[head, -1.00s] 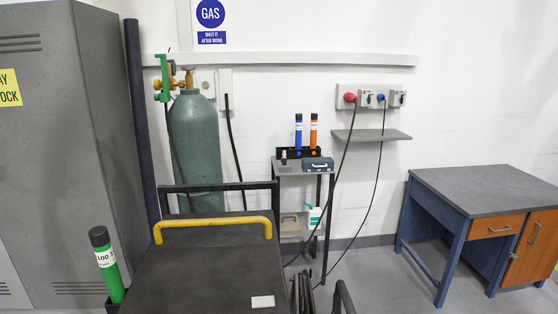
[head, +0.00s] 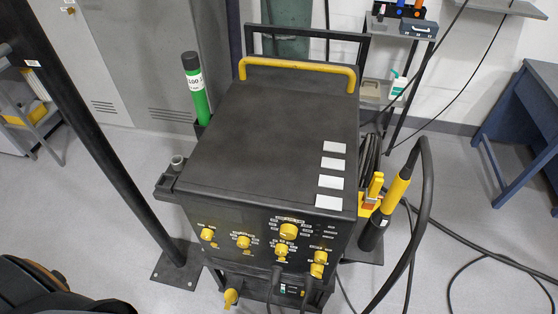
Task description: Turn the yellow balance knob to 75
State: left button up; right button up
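A black welding machine (head: 265,135) stands in the middle of the head view, seen from above and in front. Its front panel carries several yellow knobs: a large one (head: 288,231) at upper centre, one below it (head: 281,249), two to the left (head: 243,242) (head: 207,234) and one at the right (head: 320,257). The printed labels and scales are too small to read, so I cannot tell which knob is balance or its setting. Neither of my grippers is in view.
A torch with a yellow handle (head: 397,190) and thick black cable hangs on the machine's right side. Dark cables cross the floor at right. A dark slanting post (head: 100,135) with a floor plate stands at left. A blue desk (head: 522,120) is at right.

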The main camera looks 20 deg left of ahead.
aim_at(243, 242)
jog(key=k+j+u, duration=0.1)
jog(key=u, duration=0.25)
jog(key=k+j+u, duration=0.1)
jog(key=u, duration=0.25)
